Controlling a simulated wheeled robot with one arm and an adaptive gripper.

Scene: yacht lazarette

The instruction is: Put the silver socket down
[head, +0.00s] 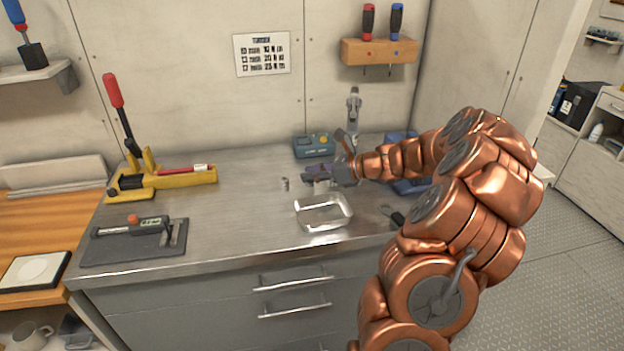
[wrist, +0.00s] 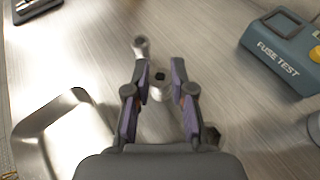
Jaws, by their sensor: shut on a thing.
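My gripper (head: 318,174) is over the steel bench top, behind the clear tray. It is shut on a silver socket (head: 321,187), which shows below the fingers. In the wrist view the purple-padded fingers (wrist: 160,74) stand on either side of the socket (wrist: 160,90), whose end with a dark square hole faces the camera. I cannot tell whether its lower end touches the bench. A second small silver socket (head: 285,184) stands on the bench to the left; it also shows beyond the left finger in the wrist view (wrist: 140,45).
A teal fuse tester (head: 314,146) is behind. A dark hexagonal end (wrist: 212,136) shows beside the right finger. Bare bench lies left of the tray.

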